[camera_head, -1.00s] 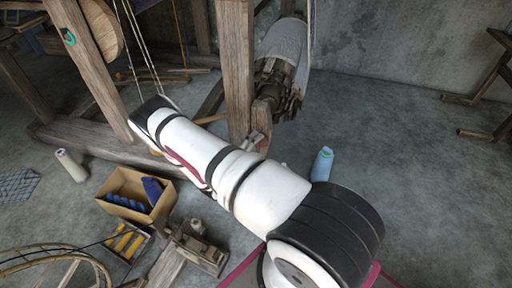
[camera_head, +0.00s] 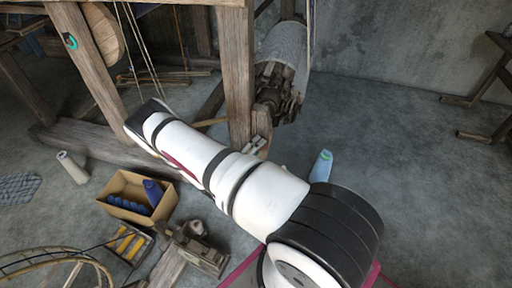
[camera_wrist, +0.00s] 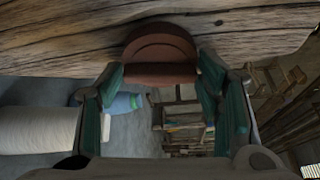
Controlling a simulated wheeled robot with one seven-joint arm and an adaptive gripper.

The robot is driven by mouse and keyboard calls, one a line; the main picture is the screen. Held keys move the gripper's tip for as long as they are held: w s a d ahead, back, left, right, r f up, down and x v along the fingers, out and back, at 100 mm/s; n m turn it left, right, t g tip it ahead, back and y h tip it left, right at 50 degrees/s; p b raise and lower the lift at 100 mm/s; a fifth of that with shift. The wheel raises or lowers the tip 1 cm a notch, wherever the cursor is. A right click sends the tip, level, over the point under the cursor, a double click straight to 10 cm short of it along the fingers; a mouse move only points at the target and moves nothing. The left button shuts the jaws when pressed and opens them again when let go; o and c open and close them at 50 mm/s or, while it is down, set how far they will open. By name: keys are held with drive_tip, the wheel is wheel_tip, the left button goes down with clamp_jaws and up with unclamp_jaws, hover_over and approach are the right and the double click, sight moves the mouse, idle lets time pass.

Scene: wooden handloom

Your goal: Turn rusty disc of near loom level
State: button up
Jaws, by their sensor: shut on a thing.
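The rusty disc (camera_wrist: 160,46) is reddish brown and round, with a flat lower part, and sits against a weathered wooden beam (camera_wrist: 245,32) of the loom in the wrist view. My gripper (camera_wrist: 161,73) has its teal-padded fingers on either side of the disc's lower part and is shut on it. The disc's far side is hidden. In the head view my arm reaches up and left towards the near loom's wooden post (camera_head: 90,75); the gripper and the disc cannot be made out there.
A cardboard box (camera_head: 178,202) with blue spools stands on the floor left of my arm. A pale cone (camera_head: 72,168) and a wooden device (camera_head: 200,252) are nearby. A blue bottle (camera_head: 320,166) stands right of the arm. Another loom post (camera_head: 236,80) rises close behind the arm.

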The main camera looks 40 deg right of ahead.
drive_tip(key=m+t+y+p, duration=0.1)
drive_tip(key=m+p, duration=0.3)
drive_tip(key=p, duration=0.3)
drive_tip(key=m+t+y+p, duration=0.1)
drive_tip(key=m+y+p, duration=0.1)
drive_tip(key=p, duration=0.4)
drive_tip(key=m+t+y+p, duration=0.2)
drive_tip(key=m+p, duration=0.3)
drive_tip(key=p, duration=0.2)
drive_tip(key=shift+s+d+r+m+p, duration=0.15)
drive_tip(key=shift+s+r+m+p, duration=0.1)
drive_tip(key=shift+r+m+p, duration=0.1)
drive_tip(key=shift+w+f+t, duration=0.1)
drive_tip(key=shift+t, duration=0.2)
drive_tip(key=o, duration=1)
drive_tip(key=shift+o, duration=0.2)
drive_tip(key=v, duration=1.2)
